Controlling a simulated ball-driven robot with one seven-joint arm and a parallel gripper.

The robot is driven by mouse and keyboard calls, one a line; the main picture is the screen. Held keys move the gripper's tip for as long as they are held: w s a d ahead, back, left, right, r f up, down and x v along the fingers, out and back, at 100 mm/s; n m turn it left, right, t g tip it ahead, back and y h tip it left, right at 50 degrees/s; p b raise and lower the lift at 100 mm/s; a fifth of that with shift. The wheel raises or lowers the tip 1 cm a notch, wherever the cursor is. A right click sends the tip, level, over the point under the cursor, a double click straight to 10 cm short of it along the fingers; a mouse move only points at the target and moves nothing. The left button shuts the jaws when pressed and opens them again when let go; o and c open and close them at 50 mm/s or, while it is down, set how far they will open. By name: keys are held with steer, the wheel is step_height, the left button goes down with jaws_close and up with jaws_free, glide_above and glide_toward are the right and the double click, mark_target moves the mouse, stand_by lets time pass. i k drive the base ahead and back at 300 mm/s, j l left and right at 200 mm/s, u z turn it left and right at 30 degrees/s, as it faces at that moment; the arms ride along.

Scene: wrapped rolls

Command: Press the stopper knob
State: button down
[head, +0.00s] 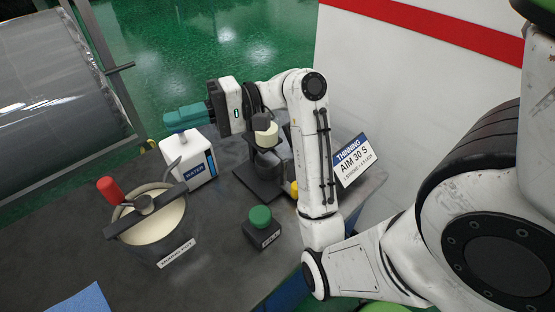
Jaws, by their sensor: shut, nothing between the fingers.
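A green domed knob (260,215) sits on top of a small black box (261,236) on the dark table; it looks like the stopper knob. Nothing covers the knob.
A white water container (192,164) stands below my fingers. A pot (155,238) with pale liquid has a crossbar and a red-handled crank (111,190). A cream cup (265,133) sits on a black stand (262,180). A sign (354,161) stands right. A blue cloth (84,302) lies at front left.

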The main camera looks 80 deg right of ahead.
mark_target(283, 172)
steer(key=z, duration=0.95)
